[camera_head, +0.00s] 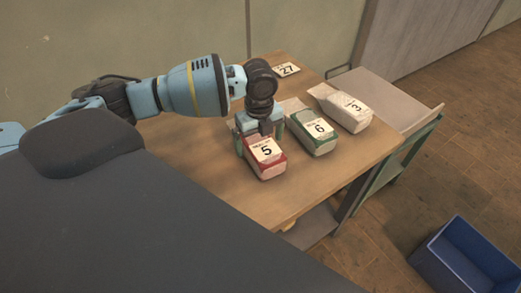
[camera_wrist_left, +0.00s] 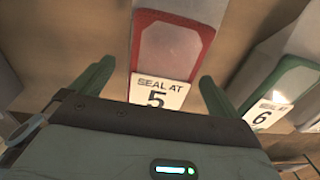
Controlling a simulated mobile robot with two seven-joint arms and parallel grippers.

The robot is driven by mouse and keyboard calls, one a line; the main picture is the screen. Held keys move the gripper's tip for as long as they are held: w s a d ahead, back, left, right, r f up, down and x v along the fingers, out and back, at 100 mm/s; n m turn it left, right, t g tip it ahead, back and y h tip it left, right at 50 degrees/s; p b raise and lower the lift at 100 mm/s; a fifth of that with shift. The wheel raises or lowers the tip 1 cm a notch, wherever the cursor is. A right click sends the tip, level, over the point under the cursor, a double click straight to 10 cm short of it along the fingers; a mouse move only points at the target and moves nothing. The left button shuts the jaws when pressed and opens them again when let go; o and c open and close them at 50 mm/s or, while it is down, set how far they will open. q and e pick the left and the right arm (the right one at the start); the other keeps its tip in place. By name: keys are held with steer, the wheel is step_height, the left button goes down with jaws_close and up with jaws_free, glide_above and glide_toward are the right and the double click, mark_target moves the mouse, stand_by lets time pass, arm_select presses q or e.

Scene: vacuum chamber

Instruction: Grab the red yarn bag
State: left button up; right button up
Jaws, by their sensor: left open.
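The red yarn bag (camera_head: 267,158) is a pale bag with a red border and a label reading 5. It lies on the wooden table in the head view. In the left wrist view the red bag (camera_wrist_left: 172,45) shows in the upper middle, its label toward my gripper. My left gripper (camera_head: 258,140) is over the far end of the red bag. Its two green fingers (camera_wrist_left: 155,85) are open, one on each side of the bag's label end. I cannot tell whether they touch it. My right gripper is not in view.
A green-bordered bag (camera_head: 314,134) labelled 6 lies close to the right of the red bag. A white bag (camera_head: 346,110) lies beyond it. A 27 card (camera_head: 286,69) is at the back of the wooden table (camera_head: 225,172). A cart (camera_head: 385,100) and blue bin (camera_head: 465,258) stand right.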

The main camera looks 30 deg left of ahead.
arm_select(q)
steer(key=shift+w+d+f, duration=0.1)
steer(key=shift+f, duration=1.8)
steer(key=c, duration=1.1)
steer(key=shift+r, duration=0.2)
steer(key=shift+r, duration=0.6)
step_height(320, 180, up, 2)
steer(key=shift+r, duration=0.2)
steer(key=s+d, duration=0.1)
steer(key=s, duration=0.4)
steer(key=s+d, duration=0.1)
steer(key=s, duration=0.4)
steer(key=s+d+r+p, duration=0.1)
steer(key=s, duration=0.4)
steer(key=shift+s, duration=0.35)
